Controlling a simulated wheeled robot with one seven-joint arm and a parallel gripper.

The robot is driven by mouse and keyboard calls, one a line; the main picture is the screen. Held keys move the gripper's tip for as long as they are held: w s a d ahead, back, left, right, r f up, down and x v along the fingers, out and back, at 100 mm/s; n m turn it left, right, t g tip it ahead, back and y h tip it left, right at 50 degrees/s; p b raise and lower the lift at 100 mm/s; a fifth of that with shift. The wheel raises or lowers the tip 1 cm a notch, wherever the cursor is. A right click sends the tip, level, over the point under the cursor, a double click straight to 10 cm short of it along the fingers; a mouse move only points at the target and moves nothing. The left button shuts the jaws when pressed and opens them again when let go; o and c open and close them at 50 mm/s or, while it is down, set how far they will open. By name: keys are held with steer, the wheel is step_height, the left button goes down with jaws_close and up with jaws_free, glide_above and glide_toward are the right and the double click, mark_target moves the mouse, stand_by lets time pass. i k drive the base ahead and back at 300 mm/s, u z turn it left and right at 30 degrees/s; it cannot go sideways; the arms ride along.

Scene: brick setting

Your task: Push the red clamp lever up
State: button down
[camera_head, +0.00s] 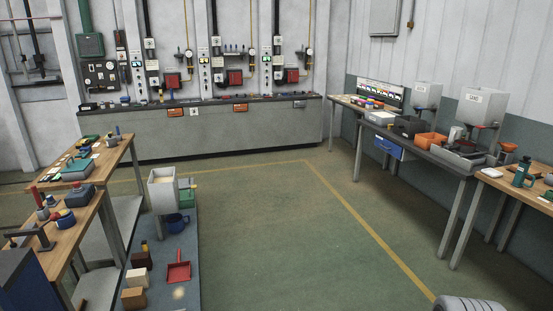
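A thin red upright piece (36,196) stands on the near left wooden bench (85,215). It could be the red clamp lever, but it is too small to tell. A dark device with a horizontal bar (28,233) sits on the same bench in front of it and may be a clamp. Small red parts also show under the white hopper (482,105) on the right. My gripper is not in view, so nothing shows of what it touches or holds.
Open green floor (290,220) with yellow lines fills the middle. A long grey counter (210,130) runs along the back wall. Benches (430,150) line the right side. A grey bin (162,190), a red dustpan (178,270) and boxes (135,297) stand by the left bench.

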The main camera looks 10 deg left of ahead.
mark_target(56, 216)
steer(key=u, duration=0.25)
steer(key=i, duration=2.45)
steer(key=u, duration=1.15)
steer(key=i, duration=1.1)
steer(key=u, duration=1.8)
steer(key=i, duration=0.65)
steer(key=u, duration=0.4)
